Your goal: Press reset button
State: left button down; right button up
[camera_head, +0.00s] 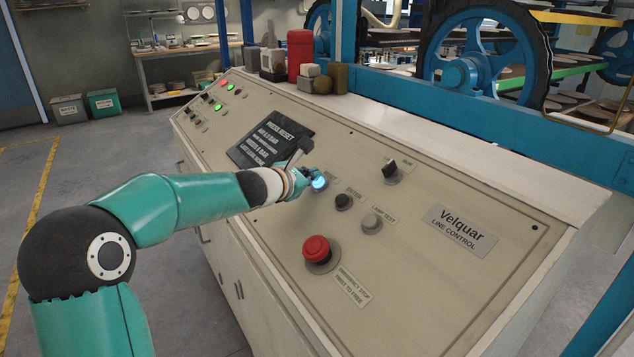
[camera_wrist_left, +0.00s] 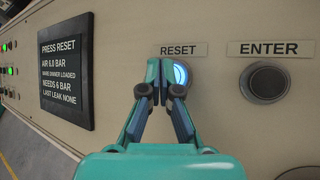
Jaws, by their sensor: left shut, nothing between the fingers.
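The reset button (camera_head: 320,184) glows blue-white on the sloped beige control panel (camera_head: 440,270). In the left wrist view the reset button (camera_wrist_left: 182,74) sits under a RESET label (camera_wrist_left: 184,50), partly hidden behind my fingers. My left gripper (camera_head: 308,176) is shut and empty, with its fingertips right at the button. In the left wrist view the gripper (camera_wrist_left: 166,68) covers the button's left part; I cannot tell whether it touches or presses it. A dark display (camera_wrist_left: 66,68) reads PRESS RESET and AIR 6.0 BAR. My right gripper is not in view.
A dark ENTER button (camera_wrist_left: 268,82) is right of reset. A grey lamp test button (camera_head: 372,222), a black knob (camera_head: 390,170) and a red emergency stop (camera_head: 317,250) are nearby. A red canister (camera_head: 300,54) and small blocks stand on the panel's back ledge.

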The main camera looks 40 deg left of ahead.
pick_arm(q)
jog(key=shift+w+d+f+b, duration=0.1)
jog(key=shift+w+f+b, duration=0.05)
jog(key=shift+f+b, duration=0.2)
jog(key=shift+r, duration=0.1)
dwell(0.5)
jog(key=shift+s+r+p, duration=0.35)
jog(key=shift+r+p, duration=0.35)
jog(key=shift+r, duration=0.05)
jog(key=r+p, duration=0.1)
jog(key=s+r+p, duration=0.1)
jog(key=r, duration=0.1)
jog(key=s+a+r+p, duration=0.1)
jog(key=p, duration=0.1)
jog(key=shift+s+r, duration=0.15)
jog(key=shift+s, duration=0.1)
dwell(0.8)
